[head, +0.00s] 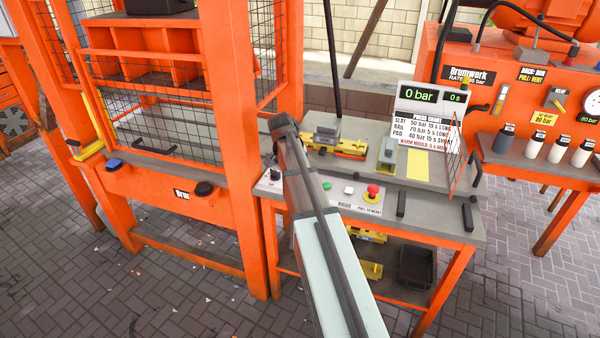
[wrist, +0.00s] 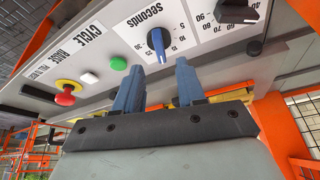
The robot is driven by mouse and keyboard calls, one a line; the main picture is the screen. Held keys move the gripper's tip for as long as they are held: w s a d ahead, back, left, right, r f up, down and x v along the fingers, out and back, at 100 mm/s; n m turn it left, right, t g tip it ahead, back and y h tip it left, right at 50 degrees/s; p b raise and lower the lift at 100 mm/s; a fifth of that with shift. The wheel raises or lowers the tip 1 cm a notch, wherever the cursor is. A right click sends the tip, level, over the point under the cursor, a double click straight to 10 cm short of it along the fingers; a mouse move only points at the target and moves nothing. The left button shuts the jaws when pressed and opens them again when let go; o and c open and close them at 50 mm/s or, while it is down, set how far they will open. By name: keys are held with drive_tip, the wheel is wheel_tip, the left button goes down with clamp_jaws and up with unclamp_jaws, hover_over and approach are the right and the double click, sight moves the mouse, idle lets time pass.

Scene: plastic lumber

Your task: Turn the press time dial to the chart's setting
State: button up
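The press time dial (wrist: 159,42) is a blue knob on a white panel marked "seconds" in the wrist view. Its pale pointer mark faces the gripper side; the exact number there is hard to read. My gripper (wrist: 161,65) is open, its two blue fingers apart and empty. The knob lies just beyond the fingertips, between their lines; I cannot tell any contact. In the head view my arm hides this dial and the fingertips. The press chart (head: 424,130) reads slat 50 bar 15 s long, rail 70 bar 5 s long, pad 40 bar 15 s short, and "warm mould: 5 s more".
A black pressure knob (wrist: 258,10) sits beside the dial. Green (wrist: 119,64) and white (wrist: 89,78) buttons and a red mushroom button (wrist: 66,92) are on the other side. The display (head: 431,96) shows 0 bar, 0 s. The orange press frame (head: 240,150) stands left.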

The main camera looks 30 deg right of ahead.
drive_tip(key=v, duration=0.8)
idle(0.4)
